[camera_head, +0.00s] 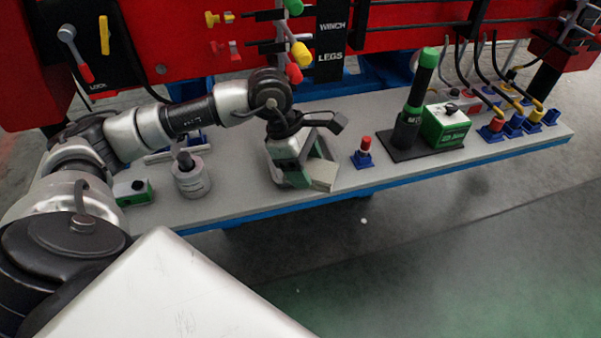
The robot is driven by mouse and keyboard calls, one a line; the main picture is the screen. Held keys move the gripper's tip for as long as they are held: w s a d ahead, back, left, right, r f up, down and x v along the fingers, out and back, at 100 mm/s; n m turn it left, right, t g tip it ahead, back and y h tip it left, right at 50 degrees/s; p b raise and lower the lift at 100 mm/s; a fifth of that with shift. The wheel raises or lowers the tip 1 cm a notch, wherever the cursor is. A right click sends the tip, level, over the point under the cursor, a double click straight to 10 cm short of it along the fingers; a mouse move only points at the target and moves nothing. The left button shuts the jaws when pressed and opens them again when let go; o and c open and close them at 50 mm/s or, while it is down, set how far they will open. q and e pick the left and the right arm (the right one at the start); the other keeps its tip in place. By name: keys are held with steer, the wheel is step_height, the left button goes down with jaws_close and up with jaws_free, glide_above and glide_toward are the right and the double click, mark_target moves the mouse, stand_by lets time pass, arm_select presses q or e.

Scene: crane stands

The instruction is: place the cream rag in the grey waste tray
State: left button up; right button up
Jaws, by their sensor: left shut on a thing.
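My left gripper (305,170) hangs over the middle of the grey bench, fingers pointing down. It is shut on a cream, block-shaped piece, the cream rag (322,176), which shows at the fingertips near the bench's front edge. I cannot tell whether the rag touches the bench top. A low, light-edged piece (158,156) shows in part behind my left forearm, at the bench's back left. It may be the grey waste tray, but my arm hides much of it. My right gripper is not in view.
Red panels with levers stand behind.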

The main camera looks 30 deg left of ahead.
arm_select(q)
steer(key=shift+w+a+r+n+t, duration=0.1)
steer(key=shift+w+r+n+t, duration=0.15)
steer(key=shift+n, duration=0.25)
steer(key=shift+w+a+r+n+t, duration=0.15)
steer(key=shift+r+n, duration=0.15)
steer(key=shift+n, duration=0.2)
steer(key=shift+w+a, duration=0.1)
steer(key=w+a+f, duration=0.4)
steer(key=w+a, duration=0.1)
steer(key=w+a+f, duration=0.2)
steer(key=w, duration=0.1)
steer(key=shift+a+f, duration=0.35)
steer(key=shift+f, duration=2)
steer(key=o, duration=0.6)
